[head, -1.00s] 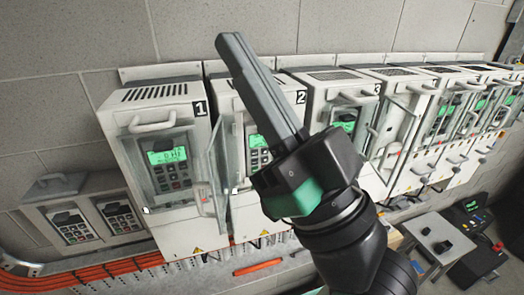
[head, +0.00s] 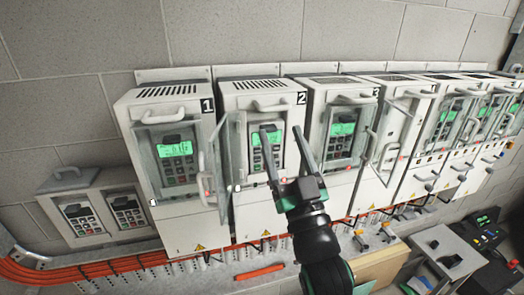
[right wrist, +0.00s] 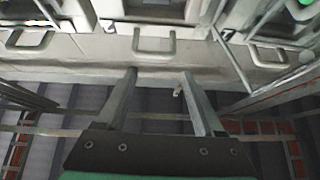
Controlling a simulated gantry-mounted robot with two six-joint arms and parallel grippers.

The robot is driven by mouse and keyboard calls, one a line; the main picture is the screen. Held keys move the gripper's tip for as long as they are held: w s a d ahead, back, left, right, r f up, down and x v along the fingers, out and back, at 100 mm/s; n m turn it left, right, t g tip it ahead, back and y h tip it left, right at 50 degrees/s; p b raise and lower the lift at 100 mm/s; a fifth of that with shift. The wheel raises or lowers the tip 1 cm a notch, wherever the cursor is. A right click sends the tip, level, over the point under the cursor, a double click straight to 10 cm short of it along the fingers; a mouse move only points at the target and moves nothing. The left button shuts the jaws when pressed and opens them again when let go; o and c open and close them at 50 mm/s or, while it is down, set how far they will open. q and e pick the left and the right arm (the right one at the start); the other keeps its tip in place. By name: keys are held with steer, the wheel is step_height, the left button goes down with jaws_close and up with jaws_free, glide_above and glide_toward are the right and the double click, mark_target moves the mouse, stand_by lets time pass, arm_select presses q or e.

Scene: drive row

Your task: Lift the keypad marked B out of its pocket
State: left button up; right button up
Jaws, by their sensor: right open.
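Keypads with dark keys sit in the drive fronts and in a small grey box at the left. No letter B is legible on any of them, so I cannot tell which is B. The keypad of drive 2 (head: 262,156) has a lit green display and sits in its pocket. The box holds a left keypad (head: 80,219) and a right keypad (head: 127,211), both with dark displays. My right gripper (head: 281,131) is open and empty, with its fingers up in front of drive 2; it also shows in the right wrist view (right wrist: 158,72). My left gripper is out of view.
Drive 1 (head: 180,222) stands left of drive 2, and a clear door (head: 211,170) stands open between them. Drive 3 (head: 341,138) and more drives run right. Orange cables (head: 105,268) run below. A grey bench (head: 430,245) is at the lower right.

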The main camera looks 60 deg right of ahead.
mark_target(270, 132)
steer(key=shift+w+d+f+b, duration=0.1)
steer(key=shift+w+d+b, duration=0.15)
steer(key=shift+w+d, duration=0.85)
steer(key=shift+w+d+f+b, duration=0.2)
steer(key=shift+w+d, duration=0.5)
steer(key=shift+d, duration=0.75)
steer(key=shift+w+d+f+b, duration=0.1)
steer(key=shift+w+d+b, duration=0.2)
steer(key=shift+w+d, duration=0.8)
steer(key=f+b, duration=0.2)
steer(key=shift+d+f, duration=0.3)
steer(key=shift+d, duration=0.1)
steer(key=shift+w+d+f+b, duration=0.15)
steer(key=shift+w+f+b, duration=0.1)
steer(key=shift+f+b, duration=0.45)
steer(key=shift+r, duration=0.15)
jaws_close()
